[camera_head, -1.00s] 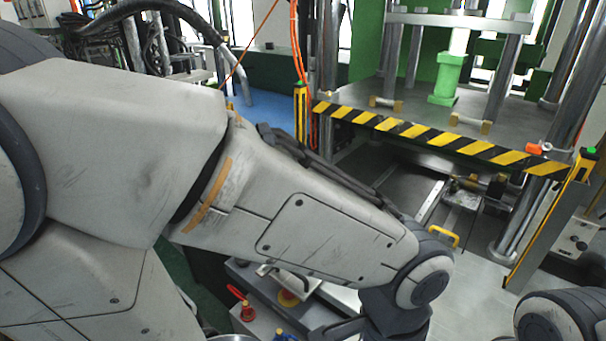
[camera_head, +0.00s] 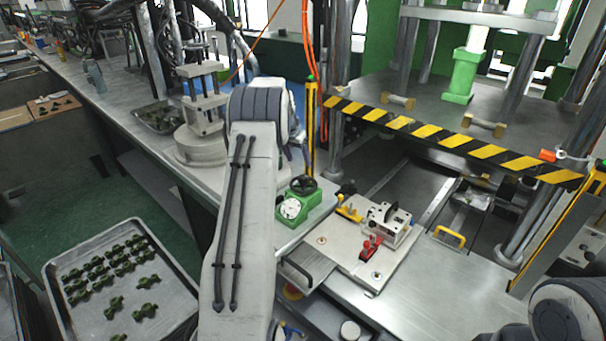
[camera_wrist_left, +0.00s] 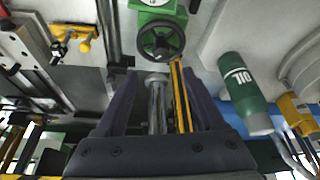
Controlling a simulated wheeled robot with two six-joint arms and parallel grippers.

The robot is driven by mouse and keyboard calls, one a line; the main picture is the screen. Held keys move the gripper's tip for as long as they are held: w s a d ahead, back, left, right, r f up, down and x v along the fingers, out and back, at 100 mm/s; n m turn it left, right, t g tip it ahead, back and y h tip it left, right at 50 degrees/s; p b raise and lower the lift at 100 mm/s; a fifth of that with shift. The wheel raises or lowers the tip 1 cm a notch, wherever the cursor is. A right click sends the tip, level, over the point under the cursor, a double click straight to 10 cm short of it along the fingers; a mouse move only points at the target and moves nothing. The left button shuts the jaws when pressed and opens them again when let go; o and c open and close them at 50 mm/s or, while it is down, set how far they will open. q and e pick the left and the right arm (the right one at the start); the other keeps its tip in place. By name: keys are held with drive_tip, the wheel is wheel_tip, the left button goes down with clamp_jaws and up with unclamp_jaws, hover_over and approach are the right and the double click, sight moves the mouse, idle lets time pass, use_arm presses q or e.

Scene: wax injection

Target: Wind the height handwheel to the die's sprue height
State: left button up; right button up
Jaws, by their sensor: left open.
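The black handwheel (camera_head: 303,185) sits on a green housing (camera_head: 318,200) with a white dial (camera_head: 291,208) at the bench's edge. In the left wrist view the handwheel (camera_wrist_left: 161,40) is at the top middle, beyond my left gripper (camera_wrist_left: 160,88). The gripper's fingers are spread with nothing between them, apart from the wheel. In the head view my left arm hides most of this gripper. A grey metal block, perhaps the die (camera_head: 388,222), sits on a plate right of the wheel. I cannot make out its sprue. My right gripper is out of view.
Yellow (camera_head: 349,208) and red (camera_head: 370,247) clamps stand by the block. A striped barrier (camera_head: 440,138) fronts the press. A green oil bottle (camera_wrist_left: 243,93) shows right of the wheel in the wrist view. A tray (camera_head: 75,325) of green parts lies lower left.

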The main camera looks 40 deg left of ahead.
sight(303, 177)
use_arm(q)
drive_tip(key=p+x, duration=0.1)
drive_tip(key=x, duration=0.3)
drive_tip(key=p+x, duration=0.2)
drive_tip(key=x, duration=0.3)
drive_tip(key=shift+a, duration=0.2)
drive_tip(key=shift+w+f, duration=0.25)
drive_tip(key=shift+f, duration=0.4)
clamp_jaws()
